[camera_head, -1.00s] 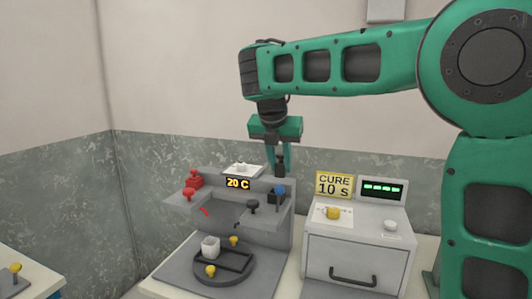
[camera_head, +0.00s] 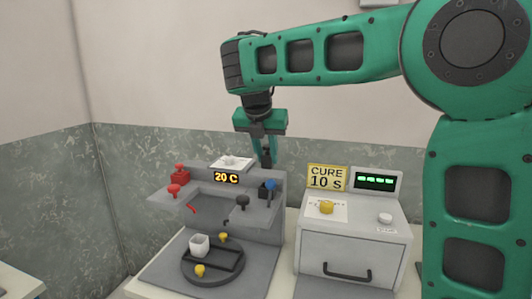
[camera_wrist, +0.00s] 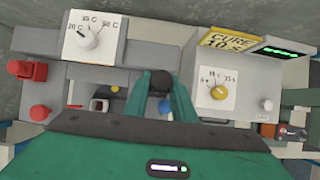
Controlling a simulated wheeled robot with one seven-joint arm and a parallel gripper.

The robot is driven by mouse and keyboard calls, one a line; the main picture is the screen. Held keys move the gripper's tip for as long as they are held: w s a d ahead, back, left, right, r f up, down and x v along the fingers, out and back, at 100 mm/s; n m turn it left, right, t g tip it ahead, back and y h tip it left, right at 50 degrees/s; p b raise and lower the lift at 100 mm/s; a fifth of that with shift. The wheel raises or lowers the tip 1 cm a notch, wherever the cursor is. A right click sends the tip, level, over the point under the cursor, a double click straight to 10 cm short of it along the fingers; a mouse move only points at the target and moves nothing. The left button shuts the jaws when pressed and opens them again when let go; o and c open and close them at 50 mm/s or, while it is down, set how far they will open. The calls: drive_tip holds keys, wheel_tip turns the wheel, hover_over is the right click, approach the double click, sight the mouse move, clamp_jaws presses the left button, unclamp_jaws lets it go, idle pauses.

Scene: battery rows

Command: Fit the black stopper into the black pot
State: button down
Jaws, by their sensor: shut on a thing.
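My gripper (camera_head: 266,157) is upright above the right end of the grey shelf. It is shut on a dark piece, apparently the black stopper (camera_wrist: 160,82), whose round black top shows between the green fingers in the wrist view. The black pot seems to be the small dark block (camera_head: 262,193) on the shelf's right end, below my gripper and apart from it. A blue knob (camera_head: 270,184) is beside that block and also shows in the wrist view (camera_wrist: 165,107). In the wrist view my fingers and the held piece hide the block.
A black knob (camera_head: 242,200) stands on the shelf left of the block. A red block (camera_head: 180,172) and a red knob (camera_head: 173,190) are at the left end. Below is a dark turntable (camera_head: 212,279) with a white cup (camera_head: 199,245). The curing box (camera_head: 352,252) stands to the right.

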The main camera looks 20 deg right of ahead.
sight(266, 165)
drive_tip(key=shift+f, duration=2.25)
drive_tip(key=shift+s+f, duration=0.1)
drive_tip(key=shift+f, duration=1)
drive_tip(key=c, duration=1.4)
unclamp_jaws()
drive_tip(key=shift+r, duration=0.1)
drive_tip(key=v, duration=1)
drive_tip(key=shift+r, duration=0.2)
drive_tip(key=shift+s, duration=0.1)
